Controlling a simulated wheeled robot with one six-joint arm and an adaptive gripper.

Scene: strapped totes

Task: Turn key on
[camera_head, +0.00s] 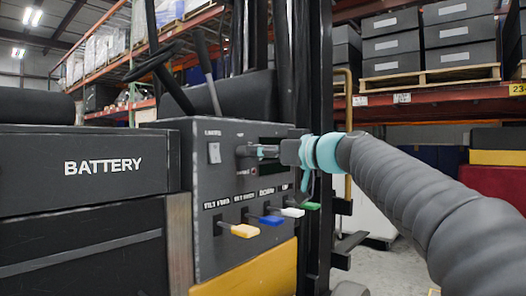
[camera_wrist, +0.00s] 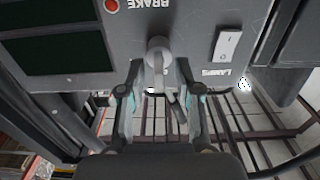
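The dark grey control panel (camera_head: 225,190) of a forklift stands in the middle of the head view. In the wrist view, a light grey key (camera_wrist: 158,52) sticks out of the panel (camera_wrist: 195,18), and a thin piece hangs beside it. My gripper (camera_wrist: 155,78) has its two fingers apart, one on each side of the key, with gaps visible. I cannot tell the key's exact turn position.
A white rocker switch (camera_head: 214,153) sits left of the key area. Yellow (camera_head: 244,230), blue (camera_head: 271,220), white (camera_head: 292,212) and green (camera_head: 311,206) levers stick out below my gripper. A red button (camera_wrist: 111,5) and a dark display (camera_wrist: 50,52) are near the key.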

